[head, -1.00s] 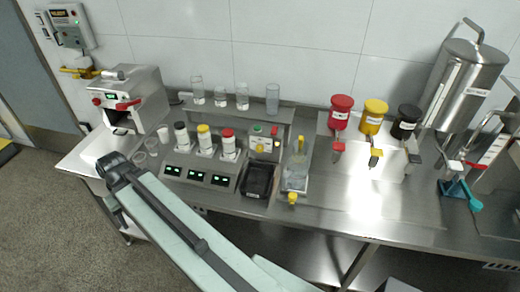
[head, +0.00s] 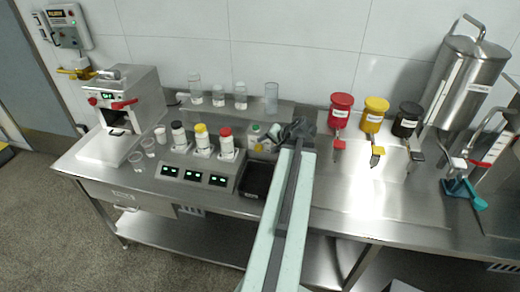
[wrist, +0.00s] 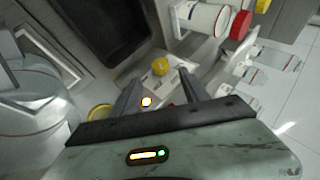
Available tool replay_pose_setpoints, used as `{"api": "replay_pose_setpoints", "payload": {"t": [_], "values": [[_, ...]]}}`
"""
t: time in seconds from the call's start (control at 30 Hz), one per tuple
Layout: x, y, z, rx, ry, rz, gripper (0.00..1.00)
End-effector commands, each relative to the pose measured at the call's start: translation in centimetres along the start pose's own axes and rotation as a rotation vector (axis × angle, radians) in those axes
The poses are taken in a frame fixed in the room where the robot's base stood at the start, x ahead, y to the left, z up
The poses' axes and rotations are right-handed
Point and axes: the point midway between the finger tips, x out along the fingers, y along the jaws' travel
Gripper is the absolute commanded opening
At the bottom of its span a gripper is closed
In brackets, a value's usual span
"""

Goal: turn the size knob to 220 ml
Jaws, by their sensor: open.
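In the head view the small control box (head: 257,142) with a green button stands behind the black tray, partly hidden by my arm. My gripper (head: 275,133) is over the right side of this box. In the wrist view my gripper (wrist: 161,82) is open, its two fingers apart below the knob, with nothing seen between the tips. I cannot tell whether it touches the knob.
A black tray (head: 257,180) lies in front of the box. Bottles with black, yellow and red (head: 226,132) caps stand left of it. Several glasses (head: 240,96) stand on the shelf behind. Red (head: 340,105), yellow and black canisters stand to the right.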

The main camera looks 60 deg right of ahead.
Motion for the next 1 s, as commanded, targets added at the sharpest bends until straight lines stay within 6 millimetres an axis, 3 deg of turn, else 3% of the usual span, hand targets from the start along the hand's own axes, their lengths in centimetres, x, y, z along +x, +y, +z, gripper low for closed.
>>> {"api": "replay_pose_setpoints", "payload": {"t": [0.43, 0.73, 0.77, 0.93, 1.0], "values": [[7.4, 0.3, 0.2, -0.004, -0.003, 0.001, 0.53], [7.7, -0.1, 0.1, -0.003, -0.002, 0.001, 0.53], [7.7, -0.1, 0.1, -0.003, -0.002, 0.001, 0.48], [7.7, -0.1, 0.1, -0.003, -0.003, 0.001, 0.00], [7.7, -0.1, 0.1, -0.004, -0.003, 0.001, 0.00]]}}
